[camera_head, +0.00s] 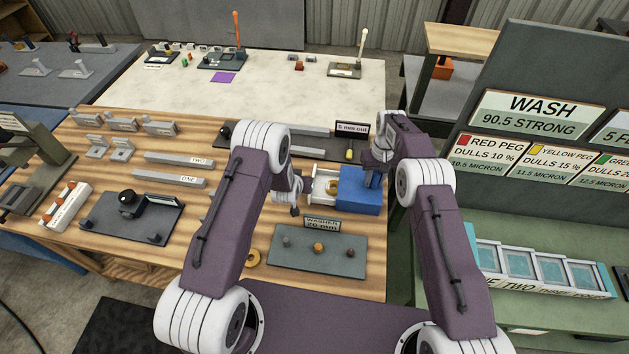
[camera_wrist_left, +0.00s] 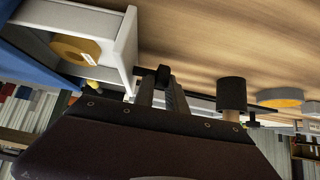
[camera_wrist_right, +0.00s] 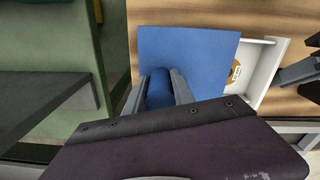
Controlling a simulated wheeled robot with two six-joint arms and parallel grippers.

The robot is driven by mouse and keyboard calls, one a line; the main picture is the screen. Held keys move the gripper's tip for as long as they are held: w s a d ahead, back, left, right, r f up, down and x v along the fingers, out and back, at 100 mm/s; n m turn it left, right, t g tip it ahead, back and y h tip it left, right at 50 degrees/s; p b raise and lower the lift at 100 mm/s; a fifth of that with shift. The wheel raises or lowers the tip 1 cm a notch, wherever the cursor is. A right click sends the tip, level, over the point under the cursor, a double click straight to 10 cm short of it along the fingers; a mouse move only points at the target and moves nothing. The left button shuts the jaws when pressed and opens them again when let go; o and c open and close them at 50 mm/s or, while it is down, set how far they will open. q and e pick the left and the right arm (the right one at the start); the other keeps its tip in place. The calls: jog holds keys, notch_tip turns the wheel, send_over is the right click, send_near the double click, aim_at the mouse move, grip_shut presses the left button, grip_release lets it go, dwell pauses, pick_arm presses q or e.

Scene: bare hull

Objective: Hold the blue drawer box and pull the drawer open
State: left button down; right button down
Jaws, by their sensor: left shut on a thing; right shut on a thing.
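The blue drawer box (camera_head: 362,194) stands near the right edge of the wooden table. Its white drawer (camera_head: 319,190) sticks out to the left, open, with a brass-coloured ring (camera_wrist_left: 76,50) inside. My right gripper (camera_wrist_right: 160,84) is shut on the blue round post (camera_wrist_right: 159,96) on top of the box. My left gripper (camera_wrist_left: 164,90) is shut on the drawer's small dark handle (camera_wrist_left: 163,74), at the drawer's outer front. In the head view my left gripper (camera_head: 296,203) is partly hidden by its own arm.
A grey washer tray (camera_head: 335,262) with several small pieces lies in front of the box. A loose ring (camera_head: 253,258) lies beside it on the wood. Grey bars (camera_head: 180,161) lie to the left. A green bench (camera_head: 545,225) with signs is at the right.

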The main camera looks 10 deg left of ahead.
pick_arm(q)
jog(key=shift+a, duration=0.35)
pick_arm(e)
jog(key=shift+d, duration=0.1)
pick_arm(q)
jog(key=c, duration=1.6)
grip_release()
jog(key=shift+c, duration=0.2)
jog(key=shift+d, duration=0.1)
jog(key=v, duration=1.2)
